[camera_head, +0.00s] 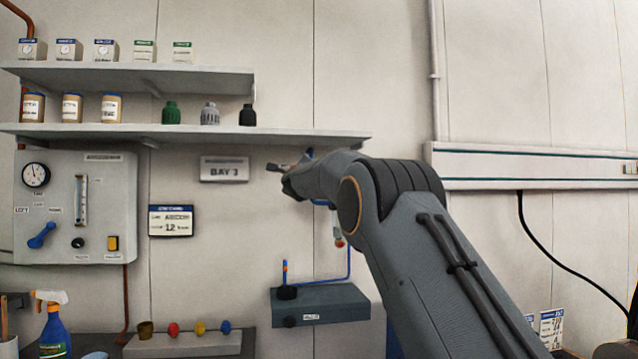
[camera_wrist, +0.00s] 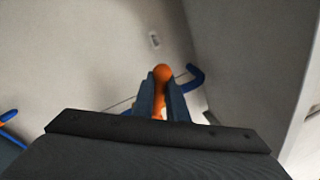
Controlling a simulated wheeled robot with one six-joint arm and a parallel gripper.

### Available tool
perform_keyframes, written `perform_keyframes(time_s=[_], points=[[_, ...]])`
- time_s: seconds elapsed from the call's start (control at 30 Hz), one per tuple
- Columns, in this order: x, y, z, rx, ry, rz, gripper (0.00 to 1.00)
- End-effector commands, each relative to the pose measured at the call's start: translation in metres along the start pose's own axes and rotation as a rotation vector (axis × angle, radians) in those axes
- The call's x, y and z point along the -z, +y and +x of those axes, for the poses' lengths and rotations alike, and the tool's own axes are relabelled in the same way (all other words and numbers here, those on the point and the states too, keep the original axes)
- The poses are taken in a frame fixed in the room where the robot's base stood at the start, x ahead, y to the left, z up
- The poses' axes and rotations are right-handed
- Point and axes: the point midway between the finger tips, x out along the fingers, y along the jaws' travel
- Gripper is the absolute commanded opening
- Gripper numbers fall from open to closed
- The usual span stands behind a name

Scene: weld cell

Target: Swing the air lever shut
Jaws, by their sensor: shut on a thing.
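My gripper (camera_wrist: 161,88) is shut on an orange, ball-ended handle (camera_wrist: 162,73), which I take to be the air lever. In the wrist view the rounded end stands up between the two dark fingers, with more orange showing lower between them. A curved blue pipe (camera_wrist: 195,76) passes behind the fingers. In the head view my gripper (camera_head: 281,169) is up at the wall, just right of the BAY 3 sign. The lever is hidden there behind my arm, and its angle cannot be told.
Shelves (camera_head: 184,131) with jars and fittings run close above my gripper. The BAY 3 sign (camera_head: 225,169) is just left of it. A gas panel (camera_head: 105,180) with a blue handle hangs at the left. A grey box (camera_head: 335,304) sits below, joined to a blue hose (camera_head: 349,265).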

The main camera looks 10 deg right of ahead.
Motion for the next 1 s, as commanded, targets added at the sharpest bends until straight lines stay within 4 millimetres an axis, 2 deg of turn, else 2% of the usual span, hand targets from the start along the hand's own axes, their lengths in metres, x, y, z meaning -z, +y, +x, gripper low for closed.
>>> perform_keyframes(time_s=[0.1,0.5,1.0], points=[[-0.007,0.009,-0.003,0.004,-0.033,-0.105,0.00],[-0.003,0.027,-0.007,0.004,-0.091,-0.405,0.00],[-0.001,0.032,-0.008,0.001,-0.117,-0.534,0.00]])
